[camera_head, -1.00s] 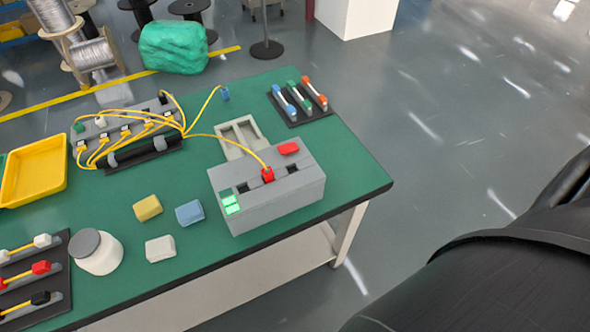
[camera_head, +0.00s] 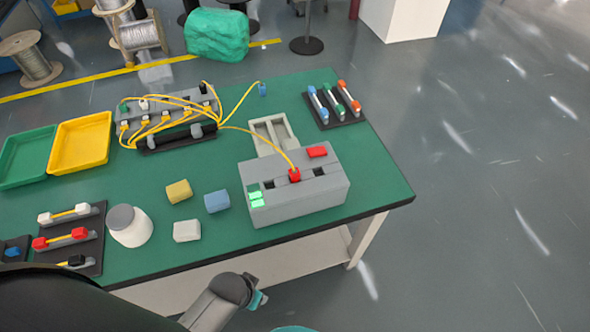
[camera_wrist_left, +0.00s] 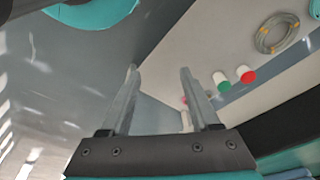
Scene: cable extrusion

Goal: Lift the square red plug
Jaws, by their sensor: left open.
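A square red plug (camera_head: 294,175) sits in the top of the grey box (camera_head: 300,204), with a yellow cable rising from it. Other red plugs (camera_head: 40,242) are on the dark rack at the left. In the left wrist view my left gripper (camera_wrist_left: 158,70) is open, its two fingers apart with nothing held. The plug in the grey box is not recognisable in that view. My right gripper does not show.
Yellow, blue and white blocks (camera_head: 186,231) and a white jar (camera_head: 129,226) stand left of the box. A cable rack (camera_head: 160,118) is behind. The wrist view shows a pale surface with a cable coil (camera_wrist_left: 277,34) and green and red round pieces (camera_wrist_left: 245,75).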

